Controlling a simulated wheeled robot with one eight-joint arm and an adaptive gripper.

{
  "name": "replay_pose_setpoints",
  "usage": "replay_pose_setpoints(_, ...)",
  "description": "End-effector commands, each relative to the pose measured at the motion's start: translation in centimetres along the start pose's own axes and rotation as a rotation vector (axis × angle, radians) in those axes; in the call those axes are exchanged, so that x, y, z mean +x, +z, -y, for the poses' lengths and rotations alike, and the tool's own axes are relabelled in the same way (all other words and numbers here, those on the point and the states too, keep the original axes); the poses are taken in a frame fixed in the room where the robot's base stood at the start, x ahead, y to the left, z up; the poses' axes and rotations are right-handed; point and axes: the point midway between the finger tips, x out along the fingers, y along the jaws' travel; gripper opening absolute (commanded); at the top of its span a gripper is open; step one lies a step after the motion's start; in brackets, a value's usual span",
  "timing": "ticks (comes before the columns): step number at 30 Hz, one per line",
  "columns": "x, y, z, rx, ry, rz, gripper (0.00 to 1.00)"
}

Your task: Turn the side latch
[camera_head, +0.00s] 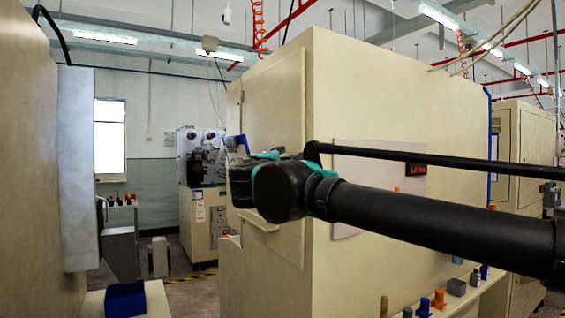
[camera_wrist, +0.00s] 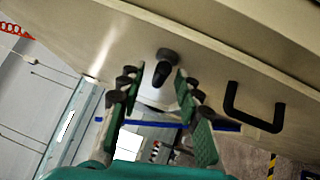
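The side latch (camera_wrist: 165,58) is a small black knob with a short lever on the cream cabinet face in the wrist view. My gripper (camera_wrist: 155,78) is open, with one green-padded finger on each side of the latch in the picture. I cannot tell whether either finger touches it; gaps show on both sides. In the head view my black and teal gripper (camera_head: 240,165) is at the left side of the large cream cabinet (camera_head: 400,110), and the latch is hidden there.
A black bar handle (camera_wrist: 255,108) is on the same cabinet face, right of the fingers. A blue bin (camera_head: 126,299) stands at lower left. Several small fixtures, including an orange one (camera_head: 438,299), line the ledge at lower right. A machine (camera_head: 203,165) stands behind.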

Motion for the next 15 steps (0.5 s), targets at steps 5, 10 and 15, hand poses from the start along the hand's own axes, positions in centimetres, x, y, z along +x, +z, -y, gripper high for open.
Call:
replay_pose_setpoints(5, 0.36, -0.01, 0.00, 0.000, 0.000, 0.000, 0.34)
replay_pose_setpoints(10, 0.34, -0.02, 0.00, 0.000, 0.000, 0.000, 0.34)
replay_pose_setpoints(15, 0.34, -0.01, 0.01, 0.000, 0.000, 0.000, 0.14)
